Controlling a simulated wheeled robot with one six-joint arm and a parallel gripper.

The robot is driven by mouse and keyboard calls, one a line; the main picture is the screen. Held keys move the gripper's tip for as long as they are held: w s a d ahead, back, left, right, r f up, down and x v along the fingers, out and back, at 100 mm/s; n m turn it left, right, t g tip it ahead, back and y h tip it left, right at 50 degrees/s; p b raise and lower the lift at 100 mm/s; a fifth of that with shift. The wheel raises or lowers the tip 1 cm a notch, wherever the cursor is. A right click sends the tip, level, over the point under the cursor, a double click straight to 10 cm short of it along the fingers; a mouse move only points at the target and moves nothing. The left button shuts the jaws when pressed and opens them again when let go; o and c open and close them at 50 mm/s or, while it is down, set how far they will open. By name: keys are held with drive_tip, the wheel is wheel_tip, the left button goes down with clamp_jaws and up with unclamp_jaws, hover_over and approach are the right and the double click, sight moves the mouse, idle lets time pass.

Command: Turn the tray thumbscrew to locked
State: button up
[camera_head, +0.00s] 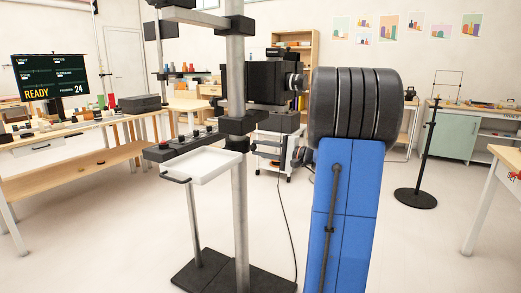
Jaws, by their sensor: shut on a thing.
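The white tray (201,165) is fixed to a grey upright post, left of centre, with a dark handle at its front left. My gripper (254,149) reaches in from the right, partly hidden behind my own arm, its dark fingers pointing left at the post beside the tray's right edge. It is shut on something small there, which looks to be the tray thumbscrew. The thumbscrew itself is too small and covered to make out, so I cannot tell how far it is turned.
A black bar with knobs (185,143) sits just above the tray. A black box-shaped device (270,80) is behind the post. The stand's dark base (225,275) is on the floor. A bench with a READY screen (48,80) is at left, and a thin black stand (415,197) at right.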

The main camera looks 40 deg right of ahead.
drive_tip(key=m, duration=0.5)
drive_tip(key=shift+m, duration=0.3)
drive_tip(key=m, duration=0.5)
drive_tip(key=shift+f, duration=0.1)
drive_tip(key=shift+m, duration=0.3)
drive_tip(key=o, duration=1.1)
drive_tip(key=shift+c, duration=0.2)
drive_tip(key=v, duration=1.7)
drive_tip(key=shift+s, duration=0.25)
drive_tip(key=shift+d, duration=0.15)
drive_tip(key=shift+f, duration=0.1)
